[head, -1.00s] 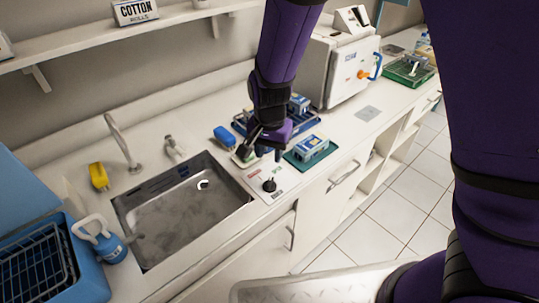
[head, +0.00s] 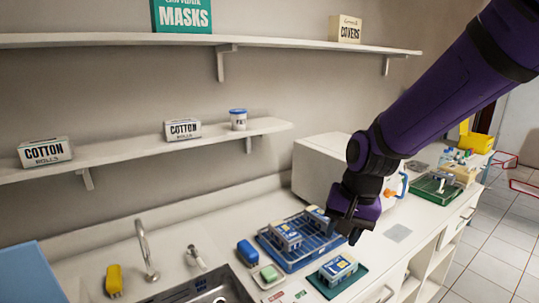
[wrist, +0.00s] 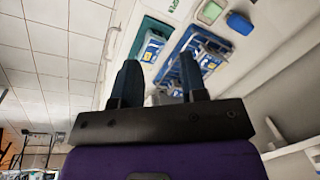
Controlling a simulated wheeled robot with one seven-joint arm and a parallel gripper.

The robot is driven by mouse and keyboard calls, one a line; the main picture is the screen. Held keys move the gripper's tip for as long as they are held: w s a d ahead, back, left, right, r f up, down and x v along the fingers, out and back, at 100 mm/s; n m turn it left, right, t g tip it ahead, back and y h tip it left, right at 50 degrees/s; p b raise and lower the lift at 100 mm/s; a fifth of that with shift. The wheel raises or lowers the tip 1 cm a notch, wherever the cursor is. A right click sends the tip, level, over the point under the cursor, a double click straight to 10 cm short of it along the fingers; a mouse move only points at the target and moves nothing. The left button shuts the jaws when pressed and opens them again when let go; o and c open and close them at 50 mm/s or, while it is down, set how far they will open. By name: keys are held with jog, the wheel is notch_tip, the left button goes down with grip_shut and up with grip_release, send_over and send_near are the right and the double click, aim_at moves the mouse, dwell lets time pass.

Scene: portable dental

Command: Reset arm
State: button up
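My gripper (head: 352,226) hangs at the end of my purple arm, above the counter at the right of the blue rack in the head view. In the wrist view my gripper's two fingers (wrist: 158,82) stand apart, with nothing visible between them. The blue rack (head: 296,252) holds blue-and-white boxes, and it also shows in the wrist view (wrist: 190,45). A green tray (head: 352,283) with one blue-and-white box (head: 338,269) lies in front of the rack, apart from my gripper.
A sink (head: 205,288) with a tap (head: 147,250) is at lower left. A blue item (head: 247,253) and a small dish (head: 268,276) lie left of the rack. A white machine (head: 318,172) stands behind my gripper. Shelves (head: 120,150) line the wall. Tiled floor (head: 480,255) is open at right.

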jog(key=s+d+r+n+t+h, duration=0.2)
jog(key=s+d+r+n+t, duration=0.1)
jog(key=s+d+r, duration=1.1)
jog(key=s+d+t, duration=0.1)
jog(key=s, duration=0.2)
jog(key=shift+d+r, duration=0.25)
jog(key=shift+r, duration=0.1)
